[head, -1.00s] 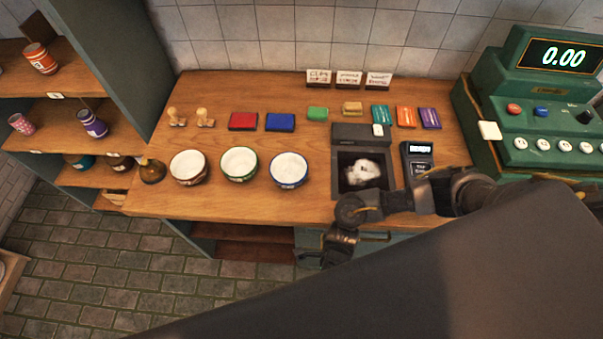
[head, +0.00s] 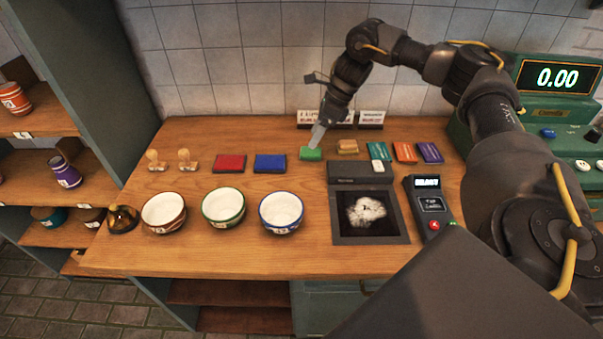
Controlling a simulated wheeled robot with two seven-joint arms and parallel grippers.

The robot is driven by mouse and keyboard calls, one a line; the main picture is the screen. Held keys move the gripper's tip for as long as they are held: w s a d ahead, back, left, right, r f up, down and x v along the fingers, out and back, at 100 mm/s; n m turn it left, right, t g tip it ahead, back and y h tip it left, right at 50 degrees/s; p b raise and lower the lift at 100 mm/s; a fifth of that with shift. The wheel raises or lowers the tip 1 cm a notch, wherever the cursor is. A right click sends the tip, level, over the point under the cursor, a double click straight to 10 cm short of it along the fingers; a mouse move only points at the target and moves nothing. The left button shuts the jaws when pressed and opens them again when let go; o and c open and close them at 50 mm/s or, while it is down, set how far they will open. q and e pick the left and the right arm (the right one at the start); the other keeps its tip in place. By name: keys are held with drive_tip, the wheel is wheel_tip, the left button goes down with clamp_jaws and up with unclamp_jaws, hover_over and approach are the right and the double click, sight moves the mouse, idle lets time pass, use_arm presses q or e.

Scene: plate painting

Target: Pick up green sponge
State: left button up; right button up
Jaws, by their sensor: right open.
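The green sponge (head: 311,153) is a small block lying on the wooden counter, behind the dark scale. My right gripper (head: 316,138) comes down from above, with its fingertips just over or at the sponge's back edge. It is open; I cannot tell whether the fingers touch the sponge. My left gripper does not show.
A tan sponge (head: 348,147) lies just right of the green one, with colored packets (head: 405,152) beyond. A blue pad (head: 270,163) and red pad (head: 229,163) lie left. Three bowls (head: 223,207) and the scale (head: 369,218) stand in front. Small signs (head: 371,119) stand behind.

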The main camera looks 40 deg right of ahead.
drive_tip(key=w+d+t+h+b, duration=0.1)
drive_tip(key=d+h+b, duration=0.1)
drive_tip(key=d, duration=0.3)
hover_over(315, 150)
drive_tip(key=d, duration=0.1)
drive_tip(key=shift+n, duration=0.4)
drive_tip(key=f, duration=0.4)
drive_tip(key=shift+s+d+f, duration=0.15)
drive_tip(key=shift+s+f, duration=0.2)
drive_tip(key=shift+f+p, duration=0.25)
drive_tip(key=shift+p, duration=0.15)
drive_tip(key=x, duration=0.2)
drive_tip(key=p+x, duration=0.1)
drive_tip(key=shift+s+f, duration=0.2)
drive_tip(key=shift+f, duration=0.15)
drive_tip(key=shift+w+a+f, duration=0.2)
drive_tip(key=shift+a+f, duration=0.15)
drive_tip(key=shift+f, duration=0.2)
drive_tip(key=c, duration=1.1)
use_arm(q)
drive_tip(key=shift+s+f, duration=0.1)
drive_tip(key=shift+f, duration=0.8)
use_arm(e)
drive_tip(key=shift+o, duration=0.2)
drive_tip(key=shift+r, duration=0.1)
